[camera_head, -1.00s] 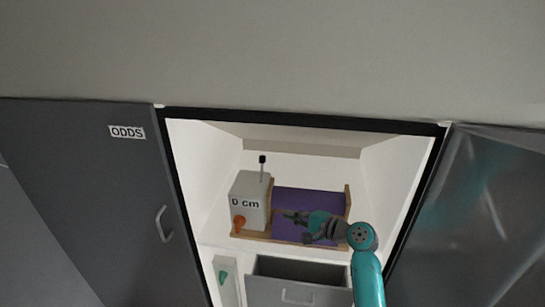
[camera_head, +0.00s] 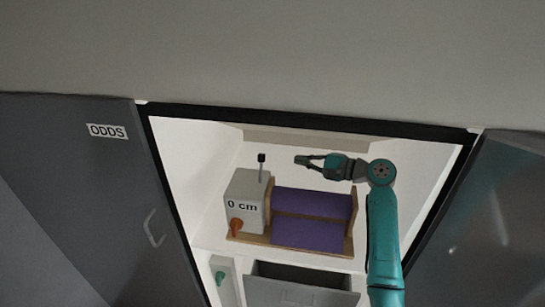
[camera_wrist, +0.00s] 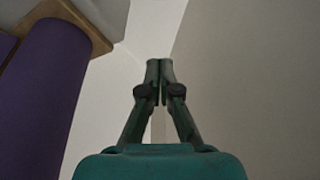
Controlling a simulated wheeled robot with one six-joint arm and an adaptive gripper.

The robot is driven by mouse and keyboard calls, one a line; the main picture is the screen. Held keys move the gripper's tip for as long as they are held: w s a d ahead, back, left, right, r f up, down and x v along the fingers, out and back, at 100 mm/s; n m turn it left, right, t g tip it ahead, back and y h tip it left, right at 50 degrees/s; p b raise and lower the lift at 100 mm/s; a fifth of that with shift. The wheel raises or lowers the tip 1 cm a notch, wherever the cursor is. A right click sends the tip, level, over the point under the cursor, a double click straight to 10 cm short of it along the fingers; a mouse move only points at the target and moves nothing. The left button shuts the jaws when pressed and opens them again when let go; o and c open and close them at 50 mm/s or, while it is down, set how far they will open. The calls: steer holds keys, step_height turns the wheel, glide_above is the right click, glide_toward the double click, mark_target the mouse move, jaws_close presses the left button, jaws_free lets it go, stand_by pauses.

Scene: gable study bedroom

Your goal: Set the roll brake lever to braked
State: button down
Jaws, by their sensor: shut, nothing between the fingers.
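The roll device stands inside the open cupboard in the head view. It has a grey-white box (camera_head: 241,189) marked "0 cm", a purple roll (camera_head: 310,236) on a wooden frame, and an orange knob (camera_head: 236,226) low on the box. A lever (camera_head: 261,168) with a black tip stands nearly upright on top of the box. My gripper (camera_head: 299,160) is above the roll, to the right of the lever tip and apart from it. In the wrist view my gripper (camera_wrist: 160,66) is shut and empty, with the purple roll (camera_wrist: 42,95) at the left.
A partly open grey drawer (camera_head: 300,291) lies below the device. A narrow white panel with a green part (camera_head: 220,277) is left of it. The cupboard doors, one marked ODDS (camera_head: 107,131), stand open at both sides.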

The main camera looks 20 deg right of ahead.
mark_target(261, 168)
steer(key=shift+w+a+r, duration=0.1)
steer(key=shift+w+a, duration=0.55)
steer(key=shift+a, duration=0.8)
steer(key=shift+w+a, duration=0.65)
steer(key=shift+a, duration=0.75)
steer(key=shift+w+a+r, duration=0.1)
steer(key=shift+w+a, duration=0.55)
steer(key=shift+a, duration=0.8)
